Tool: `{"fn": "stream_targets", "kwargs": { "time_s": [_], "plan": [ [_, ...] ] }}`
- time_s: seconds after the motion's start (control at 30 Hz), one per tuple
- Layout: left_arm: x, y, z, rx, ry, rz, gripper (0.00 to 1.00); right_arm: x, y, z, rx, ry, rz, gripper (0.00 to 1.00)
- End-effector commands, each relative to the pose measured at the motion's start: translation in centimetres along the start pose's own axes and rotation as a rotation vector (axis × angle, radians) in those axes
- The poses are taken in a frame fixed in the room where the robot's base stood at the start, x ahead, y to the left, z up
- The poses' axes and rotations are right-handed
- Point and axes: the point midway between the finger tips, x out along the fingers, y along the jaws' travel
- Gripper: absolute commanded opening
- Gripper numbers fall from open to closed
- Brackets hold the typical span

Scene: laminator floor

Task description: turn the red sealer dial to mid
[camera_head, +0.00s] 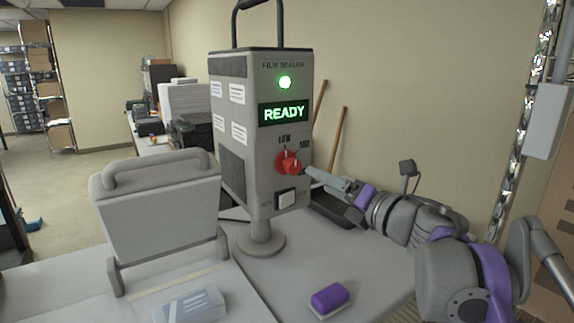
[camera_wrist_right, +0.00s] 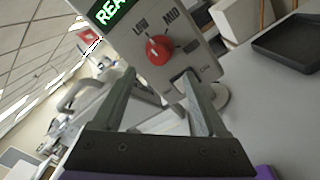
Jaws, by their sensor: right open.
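The red dial (camera_head: 288,162) is on the front of the grey film sealer (camera_head: 233,150), under the lit green READY display (camera_head: 283,113). LOW and MID labels stand above it. The dial also shows in the right wrist view (camera_wrist_right: 159,50); a small pale mark at its upper edge seems nearer LOW, but its exact setting is hard to tell. My right gripper (camera_head: 309,171) is just right of the dial in the head view. In the right wrist view its fingers (camera_wrist_right: 157,84) are apart and empty, with the dial beyond the tips. My left gripper is not in view.
A grey panel with a handle (camera_head: 158,205) stands at left. A purple-topped block (camera_head: 329,298) and a pale blue box (camera_head: 190,305) lie on the table. A dark tray (camera_wrist_right: 288,46) lies beside the sealer.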

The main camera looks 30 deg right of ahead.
Motion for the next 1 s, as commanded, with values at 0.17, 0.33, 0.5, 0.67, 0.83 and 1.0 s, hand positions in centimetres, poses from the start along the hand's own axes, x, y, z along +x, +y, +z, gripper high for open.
{"fn": "stream_targets", "kwargs": {
  "time_s": [0.17, 0.33, 0.5, 0.67, 0.83, 1.0],
  "plan": [
    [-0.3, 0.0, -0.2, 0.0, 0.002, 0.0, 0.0, 2.5, 0.2, 0.0, 0.002, 0.003, 0.005, 0.75],
    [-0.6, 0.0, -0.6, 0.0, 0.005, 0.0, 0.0, 5.9, 0.2, 0.0, 0.003, 0.002, 0.005, 0.75],
    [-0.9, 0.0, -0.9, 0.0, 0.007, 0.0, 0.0, 8.7, 0.2, 0.0, 0.002, 0.0, 0.003, 0.75],
    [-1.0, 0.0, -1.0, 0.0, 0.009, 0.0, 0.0, 10.1, 0.1, 0.0, 0.002, -0.001, 0.002, 0.75],
    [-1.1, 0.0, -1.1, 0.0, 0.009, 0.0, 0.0, 10.5, 0.1, 0.0, 0.003, -0.001, 0.002, 0.75],
    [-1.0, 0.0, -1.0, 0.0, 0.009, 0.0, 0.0, 10.5, 0.1, 0.0, 0.003, -0.002, 0.001, 0.75]
  ]
}}
